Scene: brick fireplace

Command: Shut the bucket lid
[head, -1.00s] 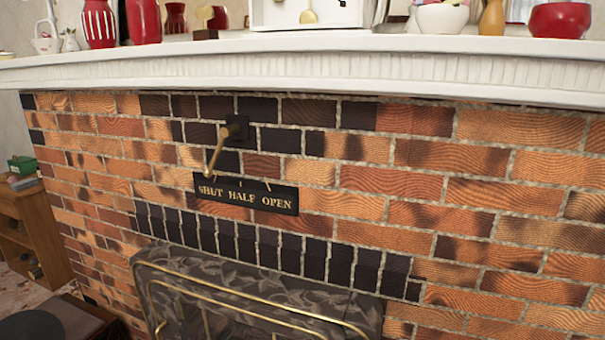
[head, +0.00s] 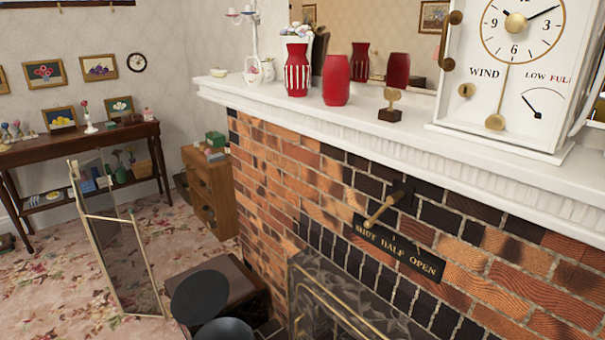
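The bucket (head: 226,329) stands at the bottom edge of the head view, left of the fireplace, and most of it is cut off by the frame. Its dark round lid (head: 199,297) is open, standing tilted up at the rim's back left side. Neither of my grippers is in view.
A dark brown box (head: 243,278) is behind the bucket. A folding fire screen (head: 118,250) stands on the floral carpet to the left. The brick fireplace (head: 290,160) with its white mantel is on the right. A lever (head: 383,209) sits above a "SHUT HALF OPEN" plate (head: 400,249).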

